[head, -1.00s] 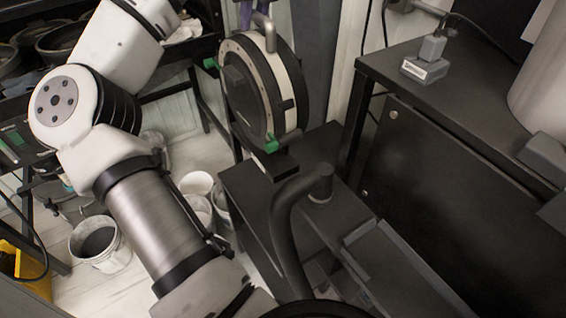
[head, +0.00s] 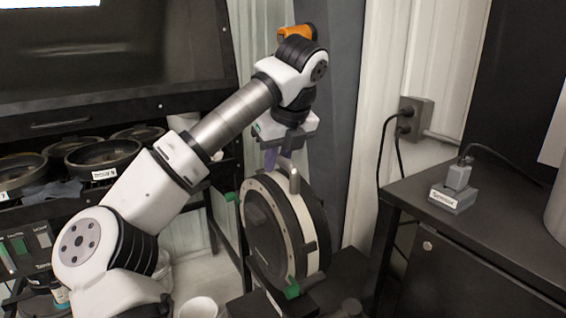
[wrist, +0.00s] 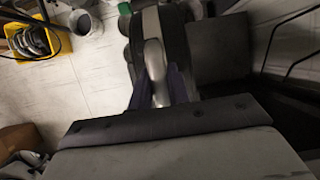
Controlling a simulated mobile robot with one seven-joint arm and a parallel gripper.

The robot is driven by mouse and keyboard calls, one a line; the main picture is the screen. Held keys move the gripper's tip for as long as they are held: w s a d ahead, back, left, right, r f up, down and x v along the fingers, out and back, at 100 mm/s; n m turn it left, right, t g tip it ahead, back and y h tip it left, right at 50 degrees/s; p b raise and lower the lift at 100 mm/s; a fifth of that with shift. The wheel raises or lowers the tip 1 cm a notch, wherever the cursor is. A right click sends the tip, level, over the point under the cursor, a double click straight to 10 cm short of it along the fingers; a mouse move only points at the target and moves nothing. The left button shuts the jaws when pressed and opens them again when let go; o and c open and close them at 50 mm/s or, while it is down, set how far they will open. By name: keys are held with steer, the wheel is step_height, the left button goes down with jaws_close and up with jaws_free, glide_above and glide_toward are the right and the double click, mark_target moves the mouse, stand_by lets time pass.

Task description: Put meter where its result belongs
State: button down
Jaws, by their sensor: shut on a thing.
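The seed meter (head: 285,235) is a thick round disc with a dark face, a pale rim, green clips and a metal handle on top. It stands upright on edge in the middle of the head view. My gripper (head: 281,160) is above it, with purple fingers shut on the handle. In the wrist view the handle (wrist: 155,60) lies between my two fingers (wrist: 157,88), with the meter's pale band beyond it. The meter's lower edge is close to a dark surface in the head view; I cannot tell whether it rests there.
A black bench (head: 500,225) at the right carries a labelled grey block (head: 453,196) with a cable. A shelf at the left holds several round dark pans (head: 103,158). A white bucket (head: 203,308) stands below. The wrist view shows a yellow bin (wrist: 35,45) on the floor.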

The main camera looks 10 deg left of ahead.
mark_target(290, 193)
step_height(290, 193, down, 17)
steer(key=p, duration=0.3)
steer(key=shift+f, duration=0.15)
stand_by(0.4)
steer(key=shift+f, duration=0.1)
steer(key=c, duration=1.7)
jaws_free()
steer(key=shift+f, duration=0.2)
steer(key=o, duration=0.4)
steer(key=shift+s, duration=0.1)
steer(key=shift+r, duration=0.1)
steer(key=shift+r, duration=0.15)
steer(key=b+v, duration=0.3)
steer(key=v, duration=0.8)
steer(key=shift+s+r, duration=0.1)
steer(key=shift+r, duration=0.3)
